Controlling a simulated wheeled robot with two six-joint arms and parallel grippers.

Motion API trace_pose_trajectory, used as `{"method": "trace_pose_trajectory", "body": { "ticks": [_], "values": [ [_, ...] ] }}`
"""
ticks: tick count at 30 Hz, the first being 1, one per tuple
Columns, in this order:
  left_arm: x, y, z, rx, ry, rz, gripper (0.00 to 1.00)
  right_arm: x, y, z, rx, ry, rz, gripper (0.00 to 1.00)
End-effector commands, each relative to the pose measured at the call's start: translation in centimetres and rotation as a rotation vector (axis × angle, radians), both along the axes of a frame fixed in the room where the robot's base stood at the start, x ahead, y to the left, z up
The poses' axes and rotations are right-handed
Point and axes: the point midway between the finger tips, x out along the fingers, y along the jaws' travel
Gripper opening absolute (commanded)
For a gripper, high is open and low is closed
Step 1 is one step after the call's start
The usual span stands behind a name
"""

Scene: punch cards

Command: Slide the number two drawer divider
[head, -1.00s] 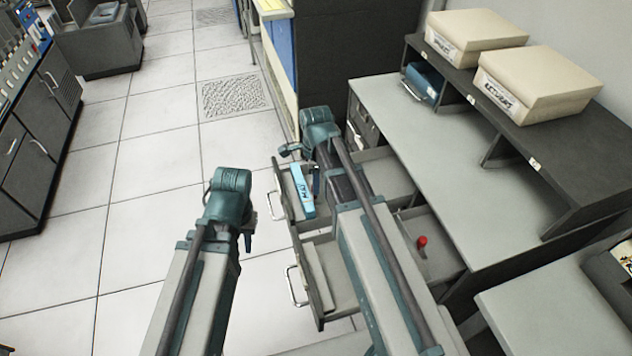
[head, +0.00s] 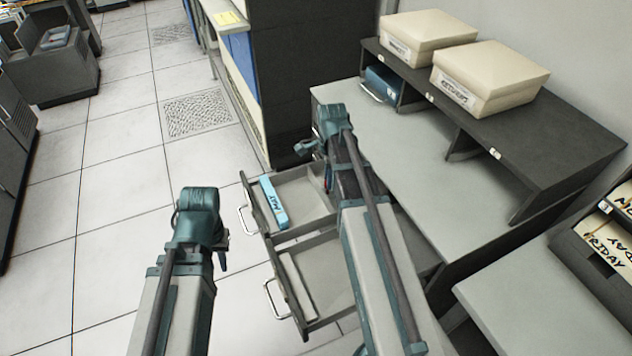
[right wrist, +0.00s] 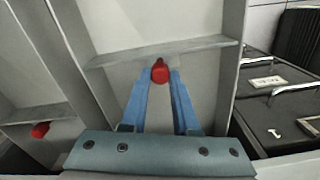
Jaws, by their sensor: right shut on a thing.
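In the right wrist view my right gripper (right wrist: 159,79) is shut on a red knob (right wrist: 160,68), its two blue fingers on either side. The knob sits at a thin grey divider (right wrist: 205,49) that crosses an open drawer. A second red knob (right wrist: 40,130) is at another divider (right wrist: 62,110) in the neighbouring drawer at left. I cannot read a number on either divider. In the head view my right arm hides the knobs and most of the right gripper. My left gripper (head: 222,258) hangs over the floor, left of the drawers, touching nothing; its jaws are not clear.
Two open drawers stand side by side; the upper one (head: 305,198) holds a blue labelled block (head: 272,203), the lower one (head: 330,262) a pale strip. A grey desk (head: 420,150) with a dark shelf (head: 530,130) and two beige boxes stands right.

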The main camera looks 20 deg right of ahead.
Motion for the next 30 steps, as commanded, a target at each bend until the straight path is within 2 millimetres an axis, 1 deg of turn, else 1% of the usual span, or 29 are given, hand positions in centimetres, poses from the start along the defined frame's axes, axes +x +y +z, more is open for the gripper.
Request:
{"method": "trace_pose_trajectory", "body": {
  "ticks": [8,9,13,23,26,30],
  "values": [
    [0.0,0.0,0.0,0.000,0.000,0.000,0.25,0.0,-0.1,0.0,-0.002,-0.001,0.001,0.00],
    [0.0,0.0,0.0,0.000,0.000,0.000,0.25,0.0,-0.1,0.0,-0.002,-0.001,0.001,0.36],
    [0.0,0.0,0.0,0.000,0.000,0.000,0.25,0.0,0.0,0.0,-0.001,-0.001,0.001,0.59],
    [0.0,0.0,0.1,0.000,0.000,0.000,0.25,0.0,0.0,0.1,-0.001,0.000,0.000,0.59],
    [0.0,0.0,0.4,0.000,0.000,0.000,0.25,0.0,0.0,0.4,-0.001,0.000,0.000,0.59],
    [0.0,0.0,1.3,0.000,0.000,0.000,0.25,0.0,0.0,1.3,-0.001,0.000,0.000,0.59]
  ]
}}
